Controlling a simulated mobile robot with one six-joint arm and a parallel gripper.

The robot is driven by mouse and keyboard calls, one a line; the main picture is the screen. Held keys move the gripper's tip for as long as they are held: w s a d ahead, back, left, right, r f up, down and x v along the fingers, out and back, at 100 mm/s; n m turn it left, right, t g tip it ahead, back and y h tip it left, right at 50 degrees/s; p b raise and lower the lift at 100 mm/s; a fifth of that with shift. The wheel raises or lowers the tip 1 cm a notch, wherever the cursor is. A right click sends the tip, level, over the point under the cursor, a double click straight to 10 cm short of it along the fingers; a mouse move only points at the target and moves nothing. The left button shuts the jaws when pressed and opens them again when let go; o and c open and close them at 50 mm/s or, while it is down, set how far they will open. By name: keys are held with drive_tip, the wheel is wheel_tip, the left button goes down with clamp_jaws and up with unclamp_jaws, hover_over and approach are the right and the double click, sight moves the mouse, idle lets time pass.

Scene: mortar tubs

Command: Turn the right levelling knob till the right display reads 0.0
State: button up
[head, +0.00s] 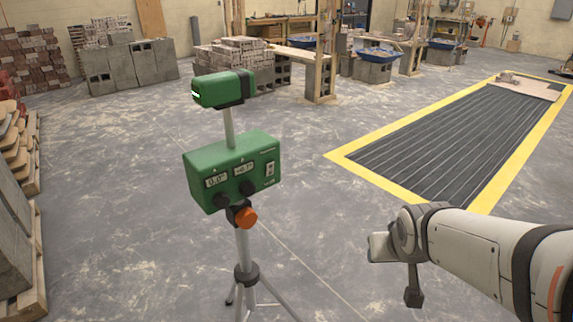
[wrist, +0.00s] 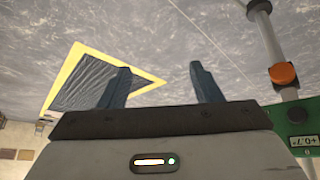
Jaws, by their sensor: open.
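The green levelling box (head: 232,172) stands on a tripod in the head view. Its left display (head: 216,181) appears to read 0.0. Its right display (head: 244,169) shows a non-zero figure, too small to read surely. The right knob (head: 247,187) is dark and sits below that display; the left knob (head: 222,202) is beside it. In the wrist view the box (wrist: 290,125) is upside down and cut off at the lower right, with one dark knob (wrist: 297,114) and one display (wrist: 304,141). My gripper (wrist: 160,66) is open and empty, apart from the box.
An orange tripod knob (head: 246,217) sticks out below the box. A green head (head: 222,89) tops the post above it. A yellow-edged dark floor area (head: 430,140) lies to the right. Blocks and pallets stand at the left. The floor around the tripod is clear.

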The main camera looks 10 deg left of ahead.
drive_tip(key=w+a+f+n+t+y, duration=0.1)
drive_tip(key=w+a+n+t+y, duration=0.15)
drive_tip(key=w+a, duration=0.4)
drive_tip(key=n+t+y, duration=0.3)
drive_tip(key=n+y, duration=0.3)
drive_tip(key=y, duration=0.5)
approach(251, 192)
drive_tip(key=a, duration=0.1)
drive_tip(key=x, duration=0.7)
drive_tip(key=shift+w+a, duration=0.2)
drive_tip(key=shift+w, duration=0.25)
drive_tip(key=shift+c, duration=0.6)
drive_tip(key=c, duration=0.9)
drive_tip(key=shift+o, duration=0.2)
